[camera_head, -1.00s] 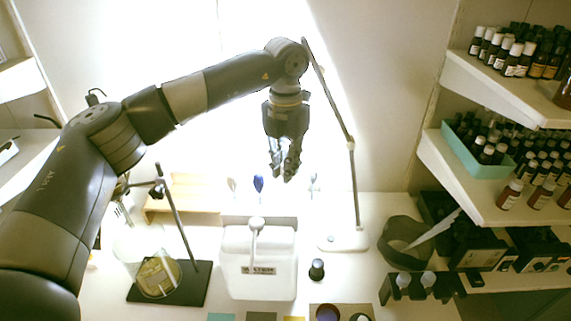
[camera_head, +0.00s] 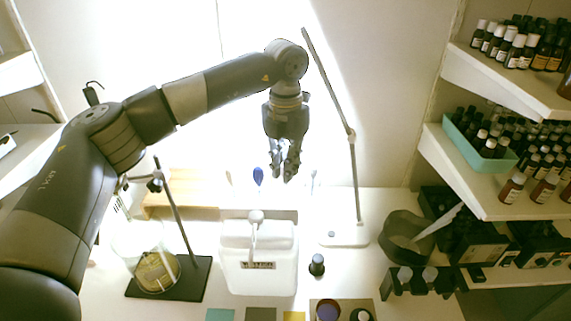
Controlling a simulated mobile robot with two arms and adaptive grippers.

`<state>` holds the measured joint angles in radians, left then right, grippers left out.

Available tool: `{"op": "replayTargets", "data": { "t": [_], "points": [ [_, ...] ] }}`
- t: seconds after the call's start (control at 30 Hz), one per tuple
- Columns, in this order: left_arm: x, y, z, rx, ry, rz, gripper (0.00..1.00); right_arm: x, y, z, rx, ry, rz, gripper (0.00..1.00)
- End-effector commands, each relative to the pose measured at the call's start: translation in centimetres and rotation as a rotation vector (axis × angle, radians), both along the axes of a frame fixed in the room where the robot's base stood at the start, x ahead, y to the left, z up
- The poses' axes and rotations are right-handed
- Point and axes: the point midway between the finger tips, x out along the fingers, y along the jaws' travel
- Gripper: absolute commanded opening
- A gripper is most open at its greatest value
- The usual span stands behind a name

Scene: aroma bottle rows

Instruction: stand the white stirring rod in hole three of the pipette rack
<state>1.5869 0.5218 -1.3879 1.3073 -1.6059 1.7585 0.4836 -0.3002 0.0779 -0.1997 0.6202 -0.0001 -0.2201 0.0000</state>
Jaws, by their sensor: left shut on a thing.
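My left gripper (camera_head: 285,171) hangs fingers down in front of the bright wall, above the back of the table. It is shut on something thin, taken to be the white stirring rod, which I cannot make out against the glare. Below it, the pipette rack (camera_head: 286,215) is partly hidden behind a white box. A blue-bulbed pipette (camera_head: 258,175) stands there left of the gripper, with pale slender pieces further left (camera_head: 229,181) and to the right (camera_head: 314,182). The rack's holes cannot be seen. My right gripper is out of view.
A lamp on a white base (camera_head: 344,236) rises close to the right. A clamp stand (camera_head: 200,282) with glassware is left, and a small dark bottle (camera_head: 317,265) stands right of the box. Bottle shelves line the right.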

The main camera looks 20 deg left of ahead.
Motion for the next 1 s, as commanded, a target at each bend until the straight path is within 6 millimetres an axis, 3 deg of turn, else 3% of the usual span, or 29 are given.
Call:
{"op": "replayTargets", "data": {
  "t": [0.17, 0.2, 0.3, 0.67, 1.0],
  "points": [
    [0.0, 0.0, 0.0, 0.000, 0.000, 0.000, 0.00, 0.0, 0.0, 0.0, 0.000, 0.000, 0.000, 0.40],
    [0.0, 0.0, 0.0, 0.000, 0.000, 0.000, 0.16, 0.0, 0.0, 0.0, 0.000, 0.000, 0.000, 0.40],
    [0.0, 0.0, 0.0, 0.000, 0.000, 0.000, 0.38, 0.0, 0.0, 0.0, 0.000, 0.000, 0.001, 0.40],
    [0.0, 0.0, 0.1, 0.000, 0.000, 0.000, 0.38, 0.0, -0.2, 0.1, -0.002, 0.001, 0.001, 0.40],
    [0.0, 0.0, 1.9, 0.000, 0.000, 0.000, 0.38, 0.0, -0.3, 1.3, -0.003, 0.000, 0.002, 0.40]
  ]
}}
